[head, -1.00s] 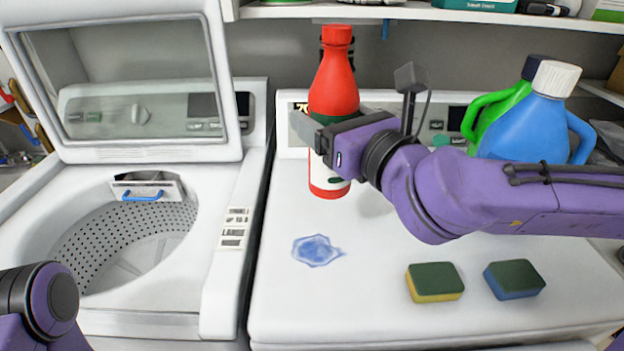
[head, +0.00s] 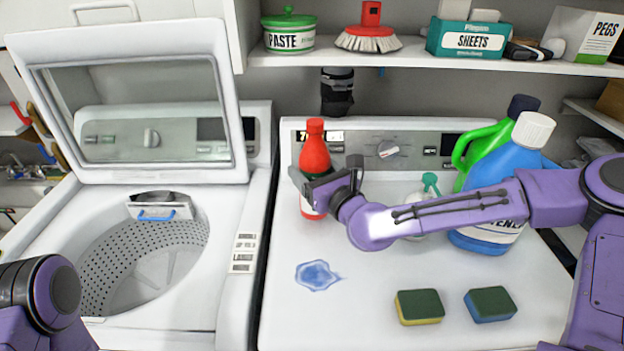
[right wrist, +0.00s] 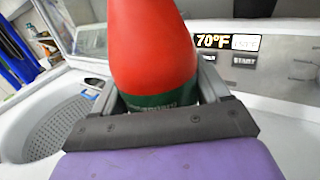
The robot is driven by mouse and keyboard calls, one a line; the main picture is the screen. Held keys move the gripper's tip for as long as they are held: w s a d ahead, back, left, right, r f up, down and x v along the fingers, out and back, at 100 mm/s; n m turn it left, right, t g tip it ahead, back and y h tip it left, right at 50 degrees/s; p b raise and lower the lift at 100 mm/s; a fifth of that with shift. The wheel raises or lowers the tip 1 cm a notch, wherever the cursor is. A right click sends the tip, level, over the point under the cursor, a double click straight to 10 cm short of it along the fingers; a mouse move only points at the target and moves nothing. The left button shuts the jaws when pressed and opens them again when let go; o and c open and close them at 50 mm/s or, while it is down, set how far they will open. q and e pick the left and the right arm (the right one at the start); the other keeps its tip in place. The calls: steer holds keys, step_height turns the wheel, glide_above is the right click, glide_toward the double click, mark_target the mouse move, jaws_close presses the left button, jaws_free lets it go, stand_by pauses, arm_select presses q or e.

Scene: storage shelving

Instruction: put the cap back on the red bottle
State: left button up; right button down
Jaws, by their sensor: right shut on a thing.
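The red bottle (head: 315,157) is upright over the back left of the right-hand machine's white top (head: 365,285). Its base looks at or close to the surface; I cannot tell if it touches. A red cap (head: 315,127) shows at the bottle's top in the head view. My right gripper (head: 303,183) is shut around the bottle's body from the right. In the right wrist view the red bottle (right wrist: 152,50) sits between both fingers, its top out of frame. My left arm shows only at the lower left; its gripper is out of view.
A blue jug (head: 495,165) and a green jug (head: 478,150) stand at the right. Two sponges (head: 419,306) (head: 490,303) and a blue spill (head: 318,275) lie in front. The open washer (head: 140,262) is left. A shelf (head: 400,57) hangs above the back.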

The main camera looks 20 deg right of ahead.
steer(key=shift+r, duration=0.1)
steer(key=shift+w+f, duration=0.2)
steer(key=shift+f, duration=0.75)
steer(key=shift+w+f, duration=0.15)
steer(key=shift+f, duration=0.8)
steer(key=shift+s, duration=0.1)
